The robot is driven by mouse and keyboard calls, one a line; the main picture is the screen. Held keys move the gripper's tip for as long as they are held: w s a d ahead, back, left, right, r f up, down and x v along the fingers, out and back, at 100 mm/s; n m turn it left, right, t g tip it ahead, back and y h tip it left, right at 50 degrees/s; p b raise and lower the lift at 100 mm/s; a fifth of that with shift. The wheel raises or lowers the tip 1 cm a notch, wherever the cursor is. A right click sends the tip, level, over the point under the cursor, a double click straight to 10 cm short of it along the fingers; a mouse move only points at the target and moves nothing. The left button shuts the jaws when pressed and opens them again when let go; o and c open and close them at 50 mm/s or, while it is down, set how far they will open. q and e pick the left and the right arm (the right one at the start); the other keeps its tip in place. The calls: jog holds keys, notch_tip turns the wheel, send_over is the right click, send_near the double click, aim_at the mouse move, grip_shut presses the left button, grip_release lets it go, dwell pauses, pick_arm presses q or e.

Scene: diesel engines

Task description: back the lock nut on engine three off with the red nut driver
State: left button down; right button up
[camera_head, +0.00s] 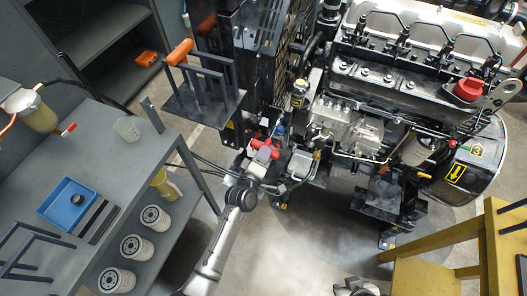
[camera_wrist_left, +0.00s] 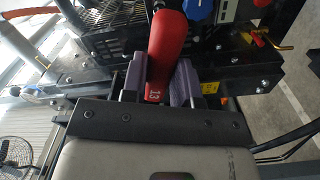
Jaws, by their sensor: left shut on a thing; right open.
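The red nut driver (camera_wrist_left: 165,50) is in my left gripper (camera_head: 263,150). In the left wrist view its red handle, marked 13, sits between the two purple-grey fingers (camera_wrist_left: 160,82), which are shut on it. In the head view the gripper hangs in front of the engine's lower left side, and the driver shows as a small patch of red. Engine three (camera_head: 400,75) stands at the upper right with a yellow 3 label (camera_head: 476,150). I cannot make out its lock nut. My right gripper (camera_head: 358,288) is partly cut off at the bottom edge and shows no object in it.
A grey bench (camera_head: 100,150) at the left holds a blue tray (camera_head: 62,195), with several white filters (camera_head: 137,247) on its lower shelf. A black rack (camera_head: 205,100) holds an orange-handled tool (camera_head: 180,52). A yellow stand (camera_head: 440,240) is at the lower right.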

pick_arm(q)
jog(key=shift+s+a+r, duration=0.1)
jog(key=shift+s, duration=0.05)
jog(key=p+v, duration=0.4)
jog(key=v, duration=0.3)
dwell(0.6)
